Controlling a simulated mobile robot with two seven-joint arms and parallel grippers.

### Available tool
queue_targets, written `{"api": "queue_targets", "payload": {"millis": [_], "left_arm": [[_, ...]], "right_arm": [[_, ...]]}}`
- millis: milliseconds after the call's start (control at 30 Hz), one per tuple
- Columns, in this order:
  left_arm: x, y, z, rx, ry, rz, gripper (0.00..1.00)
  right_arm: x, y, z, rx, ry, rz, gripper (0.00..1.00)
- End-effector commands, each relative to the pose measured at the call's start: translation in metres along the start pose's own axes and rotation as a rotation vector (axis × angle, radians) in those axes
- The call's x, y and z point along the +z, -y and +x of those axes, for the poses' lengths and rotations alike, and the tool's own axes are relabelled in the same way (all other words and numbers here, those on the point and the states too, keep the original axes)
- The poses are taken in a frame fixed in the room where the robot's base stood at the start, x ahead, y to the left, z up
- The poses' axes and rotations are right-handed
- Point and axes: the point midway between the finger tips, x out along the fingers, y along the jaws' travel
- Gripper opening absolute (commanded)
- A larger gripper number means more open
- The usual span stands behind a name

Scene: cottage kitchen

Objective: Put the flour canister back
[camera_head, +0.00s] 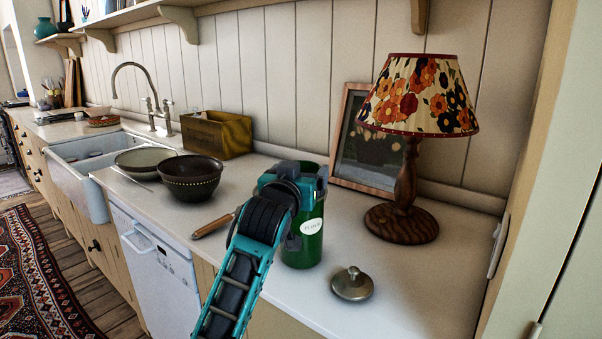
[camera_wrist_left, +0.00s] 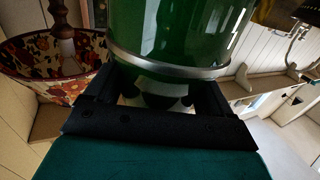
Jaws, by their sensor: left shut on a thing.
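The flour canister (camera_head: 302,247) is a green cylinder with a white oval label, upright at the middle of the counter. It also shows in the wrist view (camera_wrist_left: 180,35) with a silver band. My left gripper (camera_head: 298,180) is shut on the canister near its top; the arm hides part of its left side. I cannot tell whether its base touches the counter. A round metal lid (camera_head: 352,285) with a knob lies apart on the counter, right of and nearer than the canister. My right gripper is not in view.
A floral-shaded lamp (camera_head: 405,200) and a framed picture (camera_head: 350,150) stand behind and right of the canister. A dark bowl (camera_head: 190,180), a wooden handle (camera_head: 213,225) and a wooden box (camera_head: 217,137) lie to the left. The counter's right front (camera_head: 430,290) is clear.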

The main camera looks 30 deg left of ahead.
Motion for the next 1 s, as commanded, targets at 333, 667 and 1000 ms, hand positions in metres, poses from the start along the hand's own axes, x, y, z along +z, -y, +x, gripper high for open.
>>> {"api": "queue_targets", "payload": {"millis": [333,667,1000], "left_arm": [[0.001,0.0,0.0,0.0,0.002,0.0,1.0],[-0.001,0.0,-0.019,0.001,0.001,0.001,1.0],[-0.001,0.0,-0.086,0.0,0.003,-0.001,1.0]], "right_arm": [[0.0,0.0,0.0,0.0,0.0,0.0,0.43],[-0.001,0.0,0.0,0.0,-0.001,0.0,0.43],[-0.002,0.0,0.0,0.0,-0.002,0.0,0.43]]}}
